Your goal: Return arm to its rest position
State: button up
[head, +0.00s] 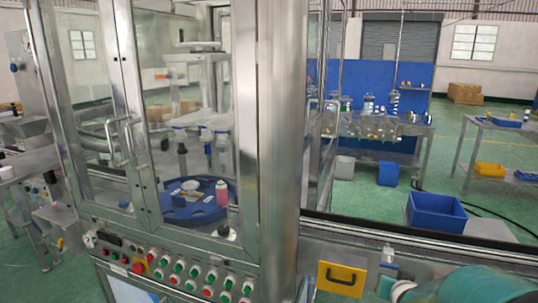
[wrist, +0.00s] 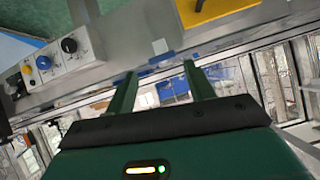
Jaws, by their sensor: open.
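My gripper (wrist: 160,72) shows in the wrist view with its two dark green fingers apart. I see nothing held between them. Beyond the fingertips is a metal machine frame with a small blue fitting (wrist: 162,58). I cannot tell the distance from the fingertips to that frame. In the head view, part of my teal arm shows at the lower right corner, and my fingers cannot be made out there.
A glass-doored crimping machine (head: 150,130) fills the left, with a blue turntable (head: 180,208) holding a pink can (head: 222,190). Its button panel (head: 190,272) faces me. A yellow plate (head: 341,279) is on the metal rail. A blue bin (head: 436,212) stands behind.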

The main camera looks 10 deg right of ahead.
jog(key=s+a+r+n+g+y, duration=0.1)
jog(key=s+a+r+n, duration=0.1)
jog(key=a, duration=0.6)
jog(key=s+a+r+n+g+y, duration=0.1)
jog(key=s+a+r+n+y, duration=0.1)
jog(key=s+a+r, duration=0.2)
jog(key=s+a+r+n+g+y, duration=0.2)
jog(key=s+a, duration=0.6)
jog(key=a, duration=0.5)
jog(key=shift+s+a+r+n, duration=0.2)
jog(key=shift+a+r+n, duration=0.25)
jog(key=shift+r, duration=0.5)
